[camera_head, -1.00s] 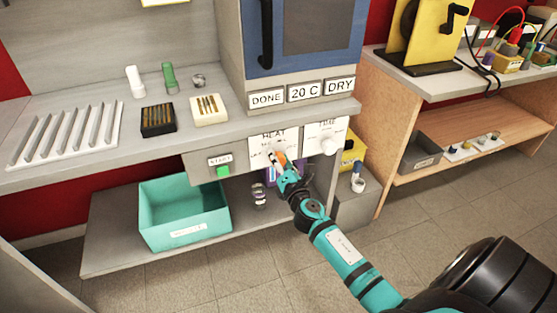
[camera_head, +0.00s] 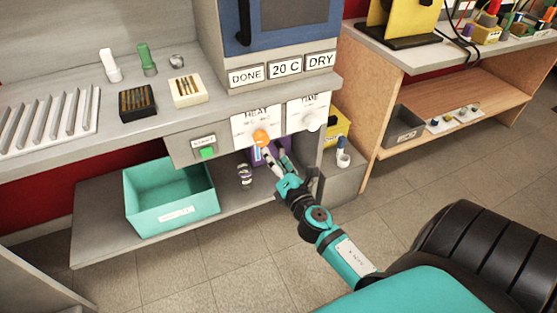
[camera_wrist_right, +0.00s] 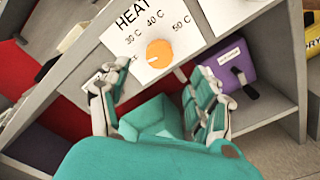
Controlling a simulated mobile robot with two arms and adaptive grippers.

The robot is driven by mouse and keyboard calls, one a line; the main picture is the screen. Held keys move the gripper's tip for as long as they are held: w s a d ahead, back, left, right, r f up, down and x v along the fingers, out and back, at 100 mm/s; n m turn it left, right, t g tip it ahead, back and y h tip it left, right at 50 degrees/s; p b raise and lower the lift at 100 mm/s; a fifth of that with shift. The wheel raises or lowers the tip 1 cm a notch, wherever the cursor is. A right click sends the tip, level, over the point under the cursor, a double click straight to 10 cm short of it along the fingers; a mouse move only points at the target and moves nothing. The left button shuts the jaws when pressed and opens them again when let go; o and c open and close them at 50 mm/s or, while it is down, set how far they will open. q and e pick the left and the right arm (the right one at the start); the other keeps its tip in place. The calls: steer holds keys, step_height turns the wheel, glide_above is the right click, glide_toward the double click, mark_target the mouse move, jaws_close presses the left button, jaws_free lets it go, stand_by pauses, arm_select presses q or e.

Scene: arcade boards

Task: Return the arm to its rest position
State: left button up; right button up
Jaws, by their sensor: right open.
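My right arm comes in from the lower right in the head view. Its teal gripper (camera_head: 279,172) is in front of the machine, just below and in front of the orange HEAT knob (camera_head: 261,137). In the right wrist view the two fingers (camera_wrist_right: 160,85) are spread apart with nothing between them. The orange knob (camera_wrist_right: 160,53) shows beyond the fingertips, clear of them, on the white HEAT panel (camera_wrist_right: 205,15). My left gripper is not in view.
A lower shelf holds a teal bin (camera_head: 170,217), a small jar (camera_head: 245,175) and a purple box (camera_wrist_right: 236,62). The counter (camera_head: 60,165) above juts out over it. A wooden bench (camera_head: 440,85) stands at the right. Open floor (camera_head: 225,270) lies in front.

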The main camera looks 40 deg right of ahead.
steer(key=shift+v, duration=1.15)
